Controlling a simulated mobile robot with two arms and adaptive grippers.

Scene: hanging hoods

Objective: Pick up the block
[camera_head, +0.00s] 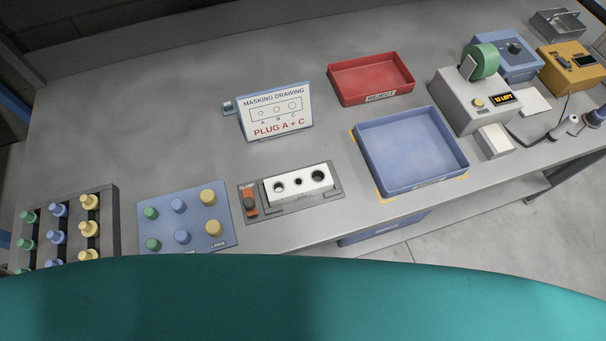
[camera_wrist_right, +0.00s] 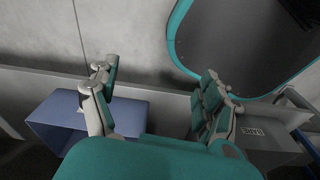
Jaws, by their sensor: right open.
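The white block (camera_head: 297,193) with several dark round holes in its top sits on a grey clamp plate (camera_head: 333,196) at the front middle of the table in the head view. An orange clamp (camera_head: 249,203) is at its left end. The block does not show in the right wrist view. My right gripper (camera_wrist_right: 160,98) is open and empty there, its two fingers spread wide apart. Neither gripper shows in the head view, where a teal part of my own body covers the bottom. My left gripper is not in view.
A blue panel (camera_head: 163,234) with several plugs and a plug rack (camera_head: 112,198) are left of the block. A blue tray (camera_head: 384,137) is right, a red reject tray (camera_head: 335,83) behind. The drawing sign (camera_head: 269,131) stands behind the block. A blue bin (camera_wrist_right: 63,108) shows in the wrist view.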

